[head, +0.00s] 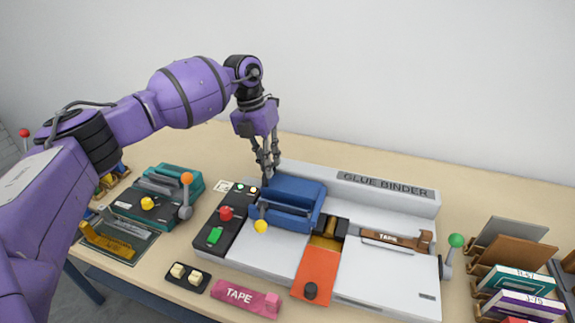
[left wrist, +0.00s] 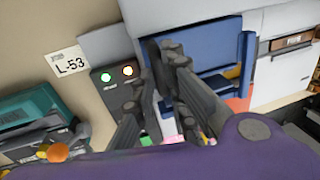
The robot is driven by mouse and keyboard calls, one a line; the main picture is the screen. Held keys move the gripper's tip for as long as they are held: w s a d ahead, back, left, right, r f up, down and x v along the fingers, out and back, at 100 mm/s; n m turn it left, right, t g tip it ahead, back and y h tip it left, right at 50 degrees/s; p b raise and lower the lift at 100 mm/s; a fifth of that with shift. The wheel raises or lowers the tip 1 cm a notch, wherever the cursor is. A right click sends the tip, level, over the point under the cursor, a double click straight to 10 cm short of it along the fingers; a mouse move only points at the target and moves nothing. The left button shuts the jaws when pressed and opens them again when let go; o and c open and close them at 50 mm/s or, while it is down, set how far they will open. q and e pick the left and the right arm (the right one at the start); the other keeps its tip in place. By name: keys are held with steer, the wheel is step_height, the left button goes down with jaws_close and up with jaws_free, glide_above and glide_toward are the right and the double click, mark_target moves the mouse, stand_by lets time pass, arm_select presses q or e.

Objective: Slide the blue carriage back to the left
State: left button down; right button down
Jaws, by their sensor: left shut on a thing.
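The blue carriage (head: 293,200) sits at the left end of the white glue binder (head: 390,208), close beside its dark control panel. A yellow knob (head: 261,226) is at the carriage's front left. My left gripper (head: 267,180) points down at the carriage's left rear edge, its fingers shut on it. In the left wrist view the fingers (left wrist: 172,62) overlap the left part of the blue carriage (left wrist: 215,72) and hide the exact contact. My right gripper is not in view.
The dark panel (head: 222,226) carries a red knob and a green button. Right of the carriage are an orange plate (head: 315,272) and a brown tape holder (head: 396,240). A teal machine (head: 158,196) stands left; books (head: 518,280) stand right. A pink tape box (head: 243,296) lies in front.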

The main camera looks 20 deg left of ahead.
arm_select(q)
steer(key=shift+a, duration=0.65)
steer(key=c, duration=1.8)
jaws_free()
steer(key=shift+a, duration=0.1)
step_height(320, 180, up, 12)
steer(key=a, duration=0.2)
steer(key=shift+a, duration=0.15)
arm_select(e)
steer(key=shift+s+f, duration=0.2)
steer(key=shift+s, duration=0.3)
arm_select(q)
steer(key=shift+f, duration=0.2)
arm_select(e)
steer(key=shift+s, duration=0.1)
